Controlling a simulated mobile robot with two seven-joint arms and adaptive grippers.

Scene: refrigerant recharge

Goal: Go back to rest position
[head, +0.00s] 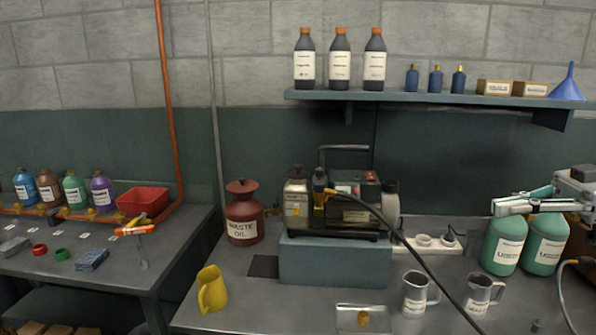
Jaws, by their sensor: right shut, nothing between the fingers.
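My right gripper (505,202) comes in from the right edge, with its fingers pointing left. It is shut and holds nothing. In the picture it overlaps the tops of two green jugs (503,250) at the right of the bench; I cannot tell how far it is from them. My left gripper is not in view. A vacuum pump (345,212) with a black hose (405,245) stands on a grey-blue block (335,265) in the middle of the bench.
A red waste oil can (243,222), a yellow jug (211,290) and two measuring jugs (414,298) stand on the bench. A wall shelf (420,97) holds bottles, boxes and a blue funnel (568,85). Coloured bottles and a red bin (143,202) stand on the left table.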

